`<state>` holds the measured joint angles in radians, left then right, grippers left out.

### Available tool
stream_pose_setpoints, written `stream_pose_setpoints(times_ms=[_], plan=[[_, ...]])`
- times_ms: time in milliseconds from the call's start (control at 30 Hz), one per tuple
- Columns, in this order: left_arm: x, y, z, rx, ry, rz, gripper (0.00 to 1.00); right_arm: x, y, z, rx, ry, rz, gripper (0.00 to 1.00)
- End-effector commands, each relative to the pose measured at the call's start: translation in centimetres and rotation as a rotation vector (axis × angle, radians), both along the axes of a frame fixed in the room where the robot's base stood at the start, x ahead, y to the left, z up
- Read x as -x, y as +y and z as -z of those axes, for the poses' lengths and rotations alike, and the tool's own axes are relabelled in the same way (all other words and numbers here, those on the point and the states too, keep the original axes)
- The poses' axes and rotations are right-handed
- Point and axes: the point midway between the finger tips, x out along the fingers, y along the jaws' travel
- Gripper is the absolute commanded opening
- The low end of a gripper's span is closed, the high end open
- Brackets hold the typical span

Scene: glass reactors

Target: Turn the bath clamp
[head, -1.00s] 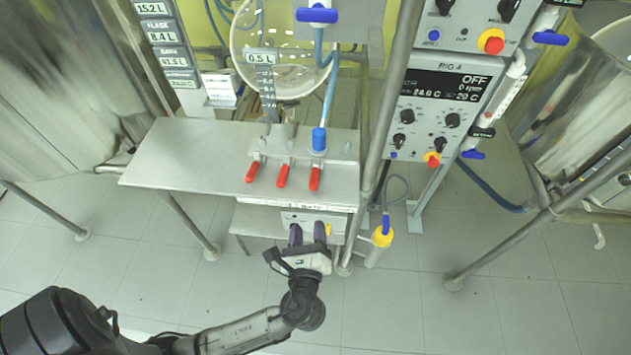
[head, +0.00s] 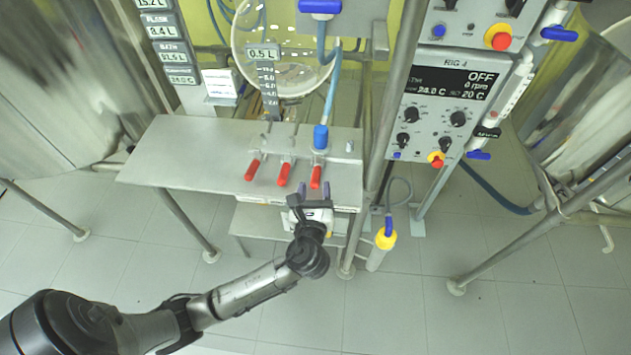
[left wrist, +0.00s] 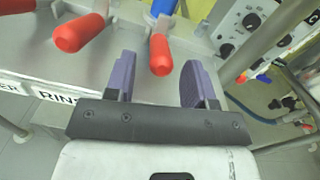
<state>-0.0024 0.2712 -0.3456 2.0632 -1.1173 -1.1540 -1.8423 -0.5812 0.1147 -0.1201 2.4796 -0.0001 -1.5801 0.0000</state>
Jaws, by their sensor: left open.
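Three clamps with red handles stand in a row on the steel shelf: a left one (head: 253,169), a middle one (head: 285,174) and a right one (head: 316,177). The right one has a blue fitting (head: 320,136) behind it. I cannot read which is labelled bath. My left gripper (head: 313,192) is open at the shelf's front edge, just before the right handle. In the left wrist view that handle (left wrist: 160,55) lies between and a little ahead of the purple fingers (left wrist: 158,75), with space on both sides. The middle handle (left wrist: 80,33) is outside the left finger. My right gripper is not in view.
The steel shelf (head: 180,165) has bare room at its left. The control box (head: 440,105) and upright poles stand to the right. A yellow-topped probe (head: 385,240) hangs beside the shelf. A label reading RINS (left wrist: 58,99) is partly covered by my gripper.

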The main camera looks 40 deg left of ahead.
Motion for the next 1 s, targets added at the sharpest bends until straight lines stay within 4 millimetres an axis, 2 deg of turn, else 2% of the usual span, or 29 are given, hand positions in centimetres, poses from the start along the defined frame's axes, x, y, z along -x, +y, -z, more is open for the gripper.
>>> stream_pose_setpoints(times_ms=[100,300,700,1000], plan=[[-1.2,0.9,0.1,-0.002,-0.001,0.0,0.5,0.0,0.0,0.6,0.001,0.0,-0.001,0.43],[-2.4,1.8,0.1,-0.001,0.001,-0.001,0.5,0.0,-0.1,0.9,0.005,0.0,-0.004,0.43],[-2.7,2.1,0.0,0.001,0.001,0.0,0.5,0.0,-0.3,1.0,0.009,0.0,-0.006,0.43],[-2.7,2.1,0.0,0.001,0.001,0.0,0.22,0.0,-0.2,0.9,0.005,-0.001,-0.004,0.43]])
